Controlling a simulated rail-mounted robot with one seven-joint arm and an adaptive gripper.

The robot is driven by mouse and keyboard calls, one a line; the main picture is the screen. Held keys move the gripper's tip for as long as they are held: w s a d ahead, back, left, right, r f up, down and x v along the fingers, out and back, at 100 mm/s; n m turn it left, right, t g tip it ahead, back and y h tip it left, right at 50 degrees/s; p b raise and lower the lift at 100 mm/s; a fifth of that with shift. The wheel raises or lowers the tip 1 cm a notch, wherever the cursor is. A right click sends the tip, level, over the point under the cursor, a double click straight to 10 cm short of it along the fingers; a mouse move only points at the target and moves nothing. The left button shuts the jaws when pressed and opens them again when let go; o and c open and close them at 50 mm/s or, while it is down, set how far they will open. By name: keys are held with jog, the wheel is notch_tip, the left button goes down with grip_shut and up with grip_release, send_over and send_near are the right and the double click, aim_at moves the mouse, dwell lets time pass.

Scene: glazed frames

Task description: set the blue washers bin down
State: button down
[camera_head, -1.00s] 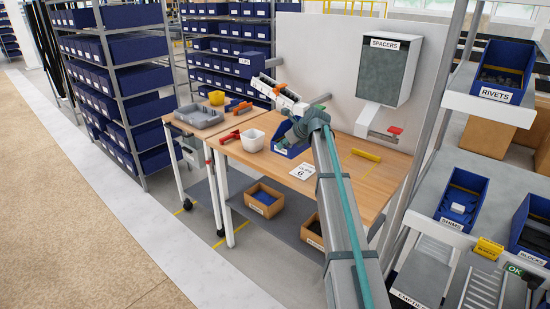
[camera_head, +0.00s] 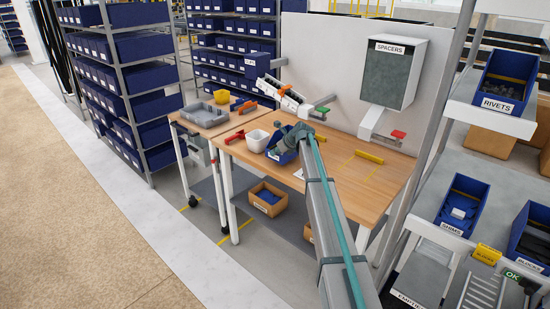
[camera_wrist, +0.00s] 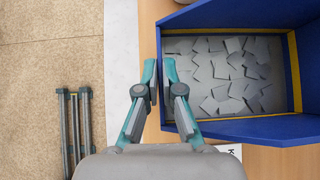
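The blue bin (camera_head: 283,155) is over the wooden workbench (camera_head: 345,190), right of a white bowl (camera_head: 257,140). In the wrist view the open-topped blue bin (camera_wrist: 240,130) holds many flat grey square pieces (camera_wrist: 225,75). My gripper (camera_wrist: 160,72) has its two fingers close together on either side of the bin's left wall, pinching it. The bin's underside is hidden, so I cannot tell whether it touches the bench. My arm and gripper hide part of the bin in the head view.
A grey tray (camera_head: 205,114), a red tool (camera_head: 234,136) and a yellow block (camera_head: 369,157) lie on the bench surfaces. The SPACERS dispenser (camera_head: 394,75) hangs on the back panel. A white card (camera_head: 299,174) lies near the front edge.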

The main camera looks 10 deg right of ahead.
aim_at(272, 159)
jog(key=shift+w+f+p, duration=0.2)
jog(key=shift+f+p, duration=0.55)
jog(key=shift+f, duration=0.85)
jog(key=c, duration=1.3)
grip_release()
jog(key=shift+s+f, duration=0.1)
jog(key=shift+f, duration=0.05)
jog(key=b+v, duration=0.3)
jog(key=v, duration=0.9)
